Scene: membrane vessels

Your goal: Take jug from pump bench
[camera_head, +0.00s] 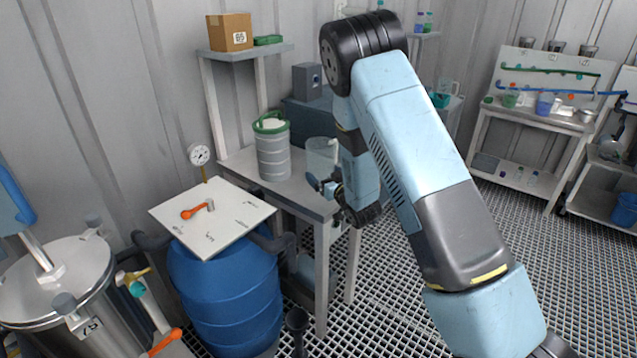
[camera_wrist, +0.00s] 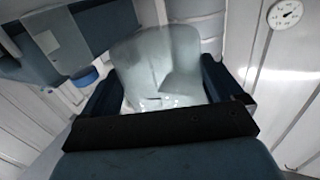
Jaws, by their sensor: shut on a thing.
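The jug (camera_head: 321,155) is a clear, slightly frosted vessel at the right front of the pump bench (camera_head: 240,160). My gripper (camera_head: 331,187) is at the jug's front right side, low near the bench edge. In the wrist view the jug (camera_wrist: 160,68) fills the space between the two dark fingers, and my gripper (camera_wrist: 170,95) is shut on it. The jug looks upright in the head view. My arm hides part of its right side, and I cannot tell whether its base touches the bench top.
A grey canister (camera_head: 273,155) with a green lid stands left of the jug. A dark pump box (camera_head: 308,115) is behind it. A blue barrel (camera_head: 228,290) with a white board (camera_head: 212,222) on top stands in front of the bench. Open grating floor (camera_head: 400,270) lies to the right.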

